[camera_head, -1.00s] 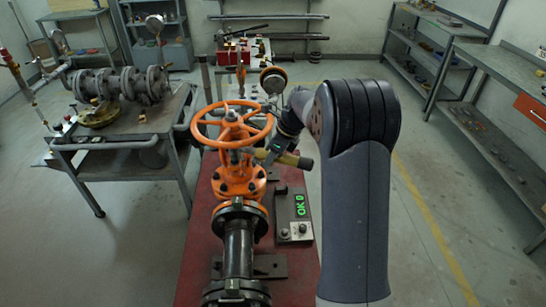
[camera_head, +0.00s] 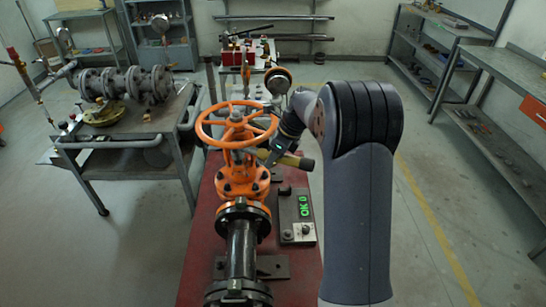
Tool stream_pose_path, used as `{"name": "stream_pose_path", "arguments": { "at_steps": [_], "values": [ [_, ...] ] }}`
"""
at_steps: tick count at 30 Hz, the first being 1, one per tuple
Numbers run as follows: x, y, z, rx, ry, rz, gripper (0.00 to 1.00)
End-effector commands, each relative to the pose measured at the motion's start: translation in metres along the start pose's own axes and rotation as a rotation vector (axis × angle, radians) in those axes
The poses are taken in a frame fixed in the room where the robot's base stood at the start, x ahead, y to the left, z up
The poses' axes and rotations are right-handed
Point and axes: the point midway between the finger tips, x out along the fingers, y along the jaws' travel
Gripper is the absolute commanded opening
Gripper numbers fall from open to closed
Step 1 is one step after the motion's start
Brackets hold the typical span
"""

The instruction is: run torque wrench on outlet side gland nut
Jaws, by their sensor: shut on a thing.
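An orange gate valve (camera_head: 241,180) with a large orange handwheel (camera_head: 237,124) stands on a red bench, bolted to a dark flanged pipe (camera_head: 241,247). My gripper (camera_head: 276,153) is beside the valve's right side, just below the handwheel. It is shut on the torque wrench (camera_head: 296,161), whose yellowish handle points right. The wrench head and the gland nut are hidden behind the handwheel and valve, so I cannot tell whether they touch.
My arm fills the right of the bench. The red bench top (camera_head: 199,235) is bare left of the pipe. A grey table (camera_head: 140,133) with flanged piping stands at left. Shelving (camera_head: 437,50) and a workbench (camera_head: 500,125) stand at right, with open floor between.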

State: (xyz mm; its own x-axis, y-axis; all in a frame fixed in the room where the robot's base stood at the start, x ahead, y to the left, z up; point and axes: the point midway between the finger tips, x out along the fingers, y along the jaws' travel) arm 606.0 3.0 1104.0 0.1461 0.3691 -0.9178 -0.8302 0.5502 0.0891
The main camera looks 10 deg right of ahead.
Motion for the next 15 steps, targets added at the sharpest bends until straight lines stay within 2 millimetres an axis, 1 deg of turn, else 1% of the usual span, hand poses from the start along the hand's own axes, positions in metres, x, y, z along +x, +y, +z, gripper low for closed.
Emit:
{"name": "stream_pose_path", "arguments": {
  "at_steps": [5, 15],
  "values": [
    [0.001, -0.001, 0.0, -0.001, -0.003, -0.003, 0.0],
    [0.011, -0.002, -0.004, -0.001, -0.003, -0.003, 0.0]
  ]
}}
